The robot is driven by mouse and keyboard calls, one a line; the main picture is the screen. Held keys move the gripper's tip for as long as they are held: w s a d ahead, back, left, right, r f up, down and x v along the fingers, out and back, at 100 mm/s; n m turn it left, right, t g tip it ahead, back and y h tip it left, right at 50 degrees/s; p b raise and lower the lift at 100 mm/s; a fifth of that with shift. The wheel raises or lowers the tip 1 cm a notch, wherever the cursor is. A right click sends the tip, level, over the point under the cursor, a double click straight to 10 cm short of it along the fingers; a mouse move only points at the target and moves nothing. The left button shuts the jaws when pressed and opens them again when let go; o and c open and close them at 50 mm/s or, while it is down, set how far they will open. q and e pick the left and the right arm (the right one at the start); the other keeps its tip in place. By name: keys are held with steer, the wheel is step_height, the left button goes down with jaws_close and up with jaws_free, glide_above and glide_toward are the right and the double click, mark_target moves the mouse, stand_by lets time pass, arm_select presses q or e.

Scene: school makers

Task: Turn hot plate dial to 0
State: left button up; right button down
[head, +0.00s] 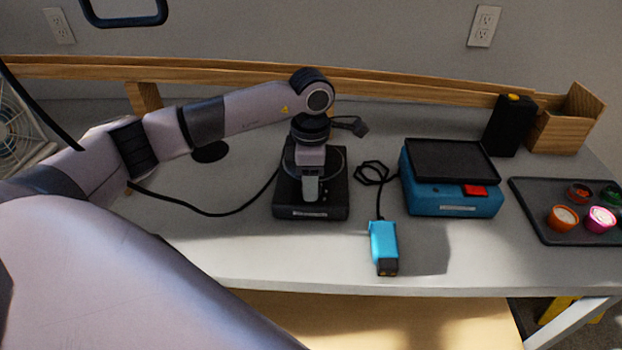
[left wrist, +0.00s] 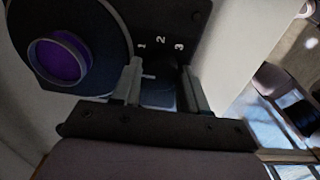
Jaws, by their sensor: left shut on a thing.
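The black hot plate (head: 284,206) stands on the white table in the head view, under my left gripper (head: 310,188), which points down at it. In the left wrist view, the hot plate's dark face (left wrist: 150,14) shows the white numbers 1, 2 and 3 by the dial. The dark dial (left wrist: 157,92) has a pale mark and lies between the two fingers of my left gripper (left wrist: 162,74), which is shut on it. A round burner with a purple round thing (left wrist: 60,62) on it is at the upper left there. In the head view the dial is hidden by the gripper. My right gripper is out of view.
A blue device with a black top (head: 452,198) and a cyan handheld tool (head: 383,244) are to the right. A dark tray (head: 530,200) with small round tubs, a black box (head: 511,128) and a wooden box (head: 562,130) stand farther right. A black cable (head: 215,213) lies left of the hot plate.

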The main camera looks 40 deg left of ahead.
arm_select(q)
steer(key=o, duration=1.1)
steer(key=shift+c, duration=0.2)
